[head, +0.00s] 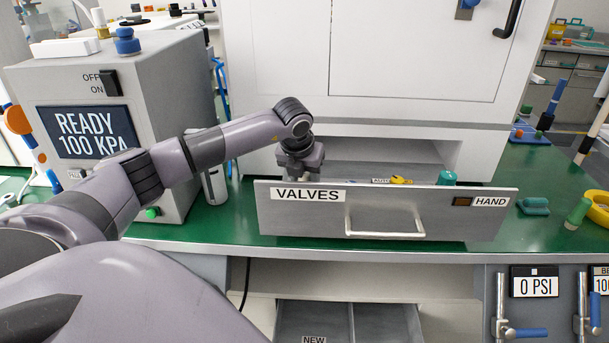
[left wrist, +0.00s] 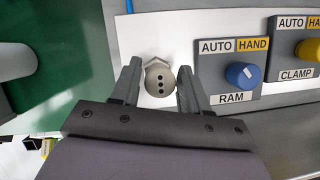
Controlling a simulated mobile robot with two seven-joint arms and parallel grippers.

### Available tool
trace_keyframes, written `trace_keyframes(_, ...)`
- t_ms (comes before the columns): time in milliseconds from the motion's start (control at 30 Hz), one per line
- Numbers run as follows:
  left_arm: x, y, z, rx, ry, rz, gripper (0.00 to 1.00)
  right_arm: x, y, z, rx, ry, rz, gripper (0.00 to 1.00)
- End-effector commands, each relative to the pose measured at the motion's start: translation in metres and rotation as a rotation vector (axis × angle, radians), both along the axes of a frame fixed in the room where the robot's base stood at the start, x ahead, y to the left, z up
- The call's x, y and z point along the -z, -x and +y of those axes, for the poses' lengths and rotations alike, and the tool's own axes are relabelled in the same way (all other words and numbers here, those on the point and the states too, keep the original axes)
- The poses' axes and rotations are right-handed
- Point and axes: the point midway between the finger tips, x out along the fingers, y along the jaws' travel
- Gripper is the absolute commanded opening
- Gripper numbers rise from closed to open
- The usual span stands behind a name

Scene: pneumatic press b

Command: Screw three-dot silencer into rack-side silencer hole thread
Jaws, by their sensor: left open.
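A beige, round-headed silencer (left wrist: 158,84) with three dark dots shows end-on in the left wrist view, with a hex-shaped edge behind it. It stands against a white surface; whether it is threaded into a hole cannot be told. My left gripper (left wrist: 159,67) is open, with one finger on each side of the silencer and small gaps showing. In the head view, my left gripper (head: 300,164) reaches down behind the front of the open VALVES drawer (head: 290,215), which hides its fingertips and the silencer. My right gripper is not in view.
Beside the right finger is the RAM valve with a blue knob (left wrist: 243,75), then the CLAMP valve with a yellow knob (left wrist: 308,49). The drawer handle (head: 385,234) faces me. A grey READY 100 KPA box (head: 170,110) stands left on the green bench (head: 185,237).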

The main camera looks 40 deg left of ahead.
Motion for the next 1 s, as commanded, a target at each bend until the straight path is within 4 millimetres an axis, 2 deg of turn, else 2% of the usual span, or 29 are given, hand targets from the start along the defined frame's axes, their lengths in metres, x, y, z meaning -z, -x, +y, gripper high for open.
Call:
trace_keyframes(167, -0.0001, -0.0001, 0.0002, -0.005, 0.0, 0.0, 0.45, 0.0, 0.0, -0.0001, -0.001, 0.001, 0.0, 0.61)
trace_keyframes(200, -0.0001, -0.0001, 0.0002, -0.005, 0.0, 0.0, 0.42, 0.0, 0.0, -0.0001, -0.001, 0.001, 0.0, 0.61)
trace_keyframes(300, -0.0002, -0.0001, 0.0002, -0.005, 0.0, 0.0, 0.15, 0.0, 0.0001, -0.0003, -0.001, 0.002, 0.0, 0.61)
trace_keyframes(567, -0.0002, 0.0001, 0.0014, 0.056, 0.0, -0.001, 0.14, 0.0002, 0.0002, -0.0011, -0.003, 0.004, 0.0, 0.61)
trace_keyframes(1000, 0.0001, -0.0002, 0.0014, 0.465, 0.002, -0.002, 0.14, 0.0002, 0.0002, -0.0011, -0.004, 0.005, 0.0, 0.61)
